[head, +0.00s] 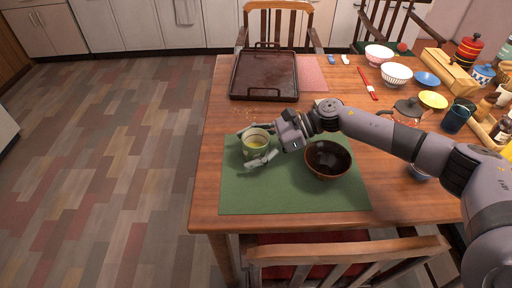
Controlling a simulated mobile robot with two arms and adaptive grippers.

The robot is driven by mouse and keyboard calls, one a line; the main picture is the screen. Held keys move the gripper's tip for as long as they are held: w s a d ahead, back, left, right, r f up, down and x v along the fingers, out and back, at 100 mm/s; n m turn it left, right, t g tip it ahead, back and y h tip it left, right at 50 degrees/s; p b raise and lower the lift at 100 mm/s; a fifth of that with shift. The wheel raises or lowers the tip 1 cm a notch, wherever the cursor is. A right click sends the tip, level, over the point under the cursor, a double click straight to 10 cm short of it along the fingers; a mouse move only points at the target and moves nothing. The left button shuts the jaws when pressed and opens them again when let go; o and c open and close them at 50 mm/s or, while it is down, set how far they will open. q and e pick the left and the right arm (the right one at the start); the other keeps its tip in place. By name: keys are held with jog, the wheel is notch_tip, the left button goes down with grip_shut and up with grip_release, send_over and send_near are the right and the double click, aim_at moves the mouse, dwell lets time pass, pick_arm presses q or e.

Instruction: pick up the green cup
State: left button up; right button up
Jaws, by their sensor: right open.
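The green cup (256,144) stands upright on the green placemat (240,198) near the table's left side. My right gripper (253,146) reaches in from the right and is open, with one finger on the far side of the cup and one on the near side. Whether the fingers touch the cup cannot be told. My left gripper is not in view.
A dark brown bowl (328,160) sits on the placemat just right of the cup, below my right arm. A brown tray (265,75) lies behind. Bowls, a teapot (408,108) and jars crowd the right side. The table's left edge is close to the cup.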

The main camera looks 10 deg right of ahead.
jog(key=shift+x, duration=0.8)
jog(key=shift+c, duration=0.2)
jog(key=shift+r, duration=0.1)
jog(key=c, duration=1.3)
